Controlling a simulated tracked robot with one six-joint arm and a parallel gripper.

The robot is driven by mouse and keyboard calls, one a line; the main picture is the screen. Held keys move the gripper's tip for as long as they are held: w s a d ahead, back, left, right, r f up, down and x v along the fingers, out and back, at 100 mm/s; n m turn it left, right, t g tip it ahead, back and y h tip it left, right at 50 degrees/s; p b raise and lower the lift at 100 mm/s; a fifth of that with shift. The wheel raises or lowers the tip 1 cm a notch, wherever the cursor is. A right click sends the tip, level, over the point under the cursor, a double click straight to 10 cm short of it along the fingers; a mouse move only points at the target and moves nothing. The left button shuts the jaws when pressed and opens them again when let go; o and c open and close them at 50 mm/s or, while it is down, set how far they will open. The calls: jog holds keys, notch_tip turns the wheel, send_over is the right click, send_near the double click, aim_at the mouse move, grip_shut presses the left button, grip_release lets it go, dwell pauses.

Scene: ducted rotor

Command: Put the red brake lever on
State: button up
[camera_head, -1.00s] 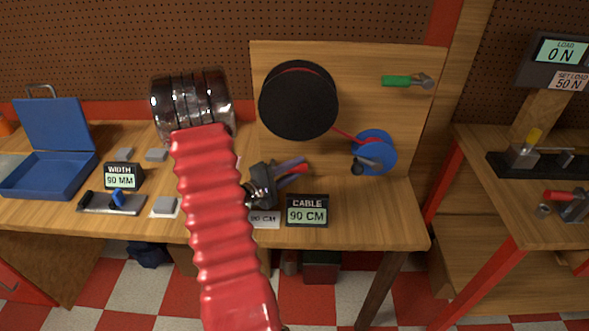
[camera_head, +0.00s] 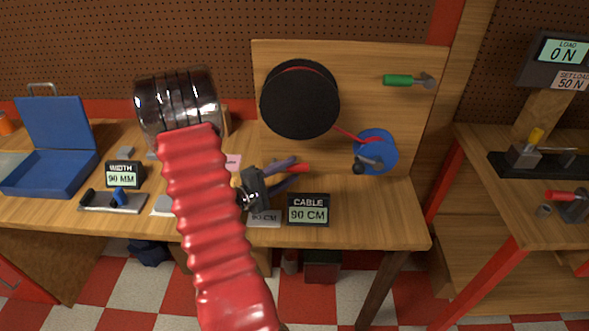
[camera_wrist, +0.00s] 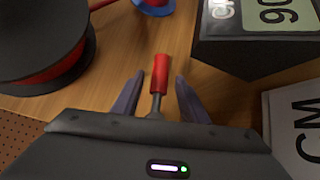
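A red lever (camera_head: 292,168) with a grey shaft stands at the cable station, below the black drum (camera_head: 299,99). In the wrist view its red grip (camera_wrist: 160,73) lies between my two purple-grey fingers. My gripper (camera_wrist: 160,80) is open, with a gap visible on each side of the lever. In the head view, my gripper (camera_head: 297,170) reaches in from the left toward the lever. The lever's base is hidden by my gripper's body. Another red-handled lever (camera_head: 560,195) sits on a grey fixture on the right bench.
A blue crank disc (camera_head: 376,152) is right of the black drum. The CABLE 90 CM display (camera_head: 308,210) stands close to my gripper. A blue case (camera_head: 52,160) and the WIDTH display (camera_head: 123,176) are at left. A green-handled tool (camera_head: 397,80) hangs on the board.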

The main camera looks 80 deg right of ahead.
jog(key=v, duration=1)
jog(key=shift+w+a, duration=0.15)
jog(key=shift+a, duration=0.05)
jog(key=shift+c, duration=0.6)
jog(key=shift+a+r, duration=0.15)
jog(key=shift+r, duration=0.05)
jog(key=shift+c, duration=1.4)
jog(key=w+a+r+y, duration=0.1)
jog(key=a, duration=0.2)
jog(key=w+a+r+t+y, duration=0.1)
jog(key=a+r, duration=0.1)
jog(key=a, duration=0.1)
jog(key=w+a+r+m+y, duration=0.1)
jog(key=a, duration=0.2)
jog(key=shift+r+y, duration=0.4)
grip_shut()
jog(key=w+a+r+n+t+y, duration=0.2)
jog(key=a+t, duration=0.3)
jog(key=a, duration=0.7)
jog(key=w+a+r+n+t+y, duration=0.2)
jog(key=w+a+r+t+y, duration=0.2)
jog(key=a, duration=0.8)
jog(key=w+a+r+n+t+y, duration=0.2)
jog(key=w+a+r+t+y, duration=0.2)
jog(key=a, duration=0.8)
jog(key=shift+w+a+r+t, duration=0.25)
jog(key=shift+w+r+t, duration=0.35)
jog(key=shift+t, duration=0.6)
jog(key=shift+d+f, duration=0.1)
jog(key=shift+f, duration=0.05)
